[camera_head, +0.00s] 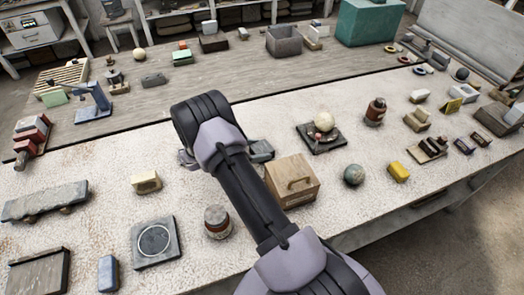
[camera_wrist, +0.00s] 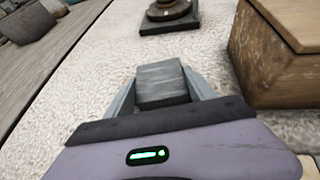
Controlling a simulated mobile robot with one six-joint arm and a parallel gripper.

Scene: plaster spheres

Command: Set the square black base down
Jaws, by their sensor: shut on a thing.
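My gripper (camera_wrist: 163,88) is shut on a small squarish dark grey block, which I take for the square black base (camera_wrist: 162,80). Its two fingers lie along the block's left and right sides in the wrist view. In the head view the block (camera_head: 262,150) shows just right of my arm, beside the wooden box, and my arm hides most of the gripper. The block is over the pale speckled table (camera_head: 105,175). I cannot tell whether it touches the table.
A wooden box (camera_head: 291,182) with a handle stands close to the right. Beyond the block is a dark square stand (camera_head: 318,147) bearing a pale sphere (camera_head: 324,121). A brown jar (camera_head: 217,221) stands nearer the front. Speckled tabletop is bare between block and stand.

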